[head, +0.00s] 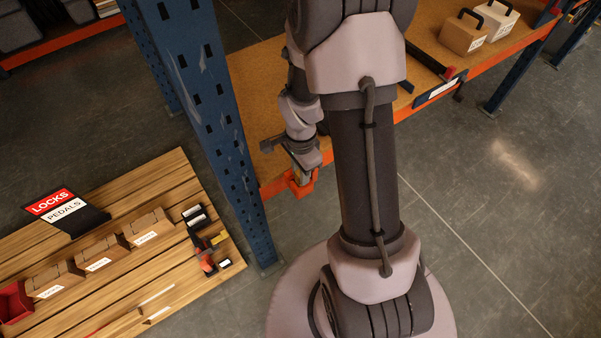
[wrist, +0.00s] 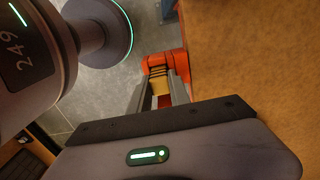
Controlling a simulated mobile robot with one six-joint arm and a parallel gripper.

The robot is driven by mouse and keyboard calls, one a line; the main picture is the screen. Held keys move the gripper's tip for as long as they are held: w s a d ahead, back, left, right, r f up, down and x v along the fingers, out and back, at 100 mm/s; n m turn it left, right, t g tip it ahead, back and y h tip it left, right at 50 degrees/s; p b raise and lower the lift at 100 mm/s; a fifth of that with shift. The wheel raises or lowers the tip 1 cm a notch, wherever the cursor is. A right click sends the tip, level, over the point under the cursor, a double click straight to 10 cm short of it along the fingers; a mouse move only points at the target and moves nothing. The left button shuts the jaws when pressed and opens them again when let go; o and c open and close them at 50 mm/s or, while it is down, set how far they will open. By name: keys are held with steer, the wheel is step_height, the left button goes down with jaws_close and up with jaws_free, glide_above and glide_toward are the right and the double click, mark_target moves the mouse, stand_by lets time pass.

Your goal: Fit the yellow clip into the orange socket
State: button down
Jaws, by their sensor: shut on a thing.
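The yellow clip (wrist: 161,88) sits between the two grey fingers of my gripper (wrist: 159,82), which is shut on it. Only a small part of the clip shows. The orange socket (wrist: 166,60) is just beyond the fingertips in the wrist view, with dark slots or ribs on its near face. In the head view the orange socket (head: 302,184) is at the front edge of the shelf, right below my gripper (head: 300,174). The clip's end is close to the socket; I cannot tell whether it touches or has entered it.
A blue rack upright (head: 215,120) stands just left of my gripper. The wooden shelf (head: 255,85) with an orange edge beam runs behind my arm. A slatted wooden table (head: 110,270) at lower left holds cardboard bins (head: 98,252) and small tools. Grey floor is clear at right.

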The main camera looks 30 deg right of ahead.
steer(key=shift+f, duration=0.1)
steer(key=shift+f, duration=0.15)
steer(key=c, duration=1.2)
jaws_free()
steer(key=shift+r, duration=0.2)
